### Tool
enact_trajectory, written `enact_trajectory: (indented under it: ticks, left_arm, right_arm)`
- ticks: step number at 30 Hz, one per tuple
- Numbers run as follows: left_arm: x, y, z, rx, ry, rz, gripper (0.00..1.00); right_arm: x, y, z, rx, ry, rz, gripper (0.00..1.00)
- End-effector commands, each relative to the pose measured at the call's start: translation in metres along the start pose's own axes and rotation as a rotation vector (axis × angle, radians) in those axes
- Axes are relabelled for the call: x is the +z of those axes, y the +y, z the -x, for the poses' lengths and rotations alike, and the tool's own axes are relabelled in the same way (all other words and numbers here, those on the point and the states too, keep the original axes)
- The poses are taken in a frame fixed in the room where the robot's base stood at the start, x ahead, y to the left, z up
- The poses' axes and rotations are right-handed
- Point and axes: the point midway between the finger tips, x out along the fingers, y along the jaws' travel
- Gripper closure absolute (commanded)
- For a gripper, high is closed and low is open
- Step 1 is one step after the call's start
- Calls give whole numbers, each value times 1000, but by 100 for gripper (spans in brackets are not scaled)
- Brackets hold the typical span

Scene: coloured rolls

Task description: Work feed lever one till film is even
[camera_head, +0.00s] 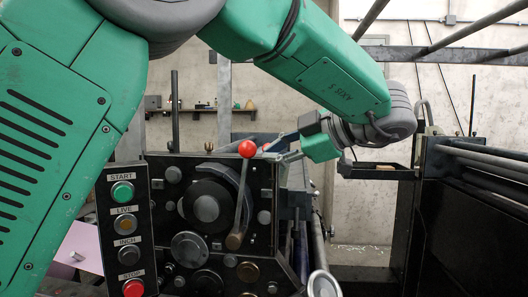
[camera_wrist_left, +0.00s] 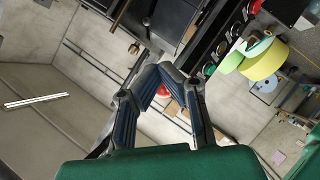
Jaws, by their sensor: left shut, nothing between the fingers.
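A lever with a red ball knob (camera_head: 247,149) stands on the front of the dark machine panel (camera_head: 262,190), its arm tilting down to a brown pivot. I cannot read a number on it. My left gripper (camera_head: 272,146) comes in from the right, its fingers close to the knob; I cannot tell whether they touch it. In the left wrist view the left gripper's (camera_wrist_left: 160,72) dark blue fingers meet at the tips. A red round thing (camera_wrist_left: 164,90) shows between them, beyond the fingers. My right gripper is out of view. I cannot make out the film clearly.
A button box (camera_head: 127,240) with START, LIVE, INCH and STOP stands left of the panel. Dark frames and rollers (camera_head: 485,160) fill the right side. A small tray (camera_head: 376,172) sits behind. Yellow-green rolls (camera_wrist_left: 264,60) show in the left wrist view.

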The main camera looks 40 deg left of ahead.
Motion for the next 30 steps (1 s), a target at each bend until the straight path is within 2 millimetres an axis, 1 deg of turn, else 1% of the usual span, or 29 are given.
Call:
enact_trajectory:
  ticks: [5, 15, 18, 30]
  left_arm:
    - [-4, -1, -2, 4, 1, 0, 100]
    - [-13, 1, -29, -5, -6, -1, 100]
    - [-15, 1, -34, -6, -5, -1, 100]
    - [-26, -1, -36, 2, -1, 0, 100]
  right_arm:
    - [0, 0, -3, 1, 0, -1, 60]
    - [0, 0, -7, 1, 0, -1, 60]
    - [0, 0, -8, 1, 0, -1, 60]
    - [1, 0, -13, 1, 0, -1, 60]
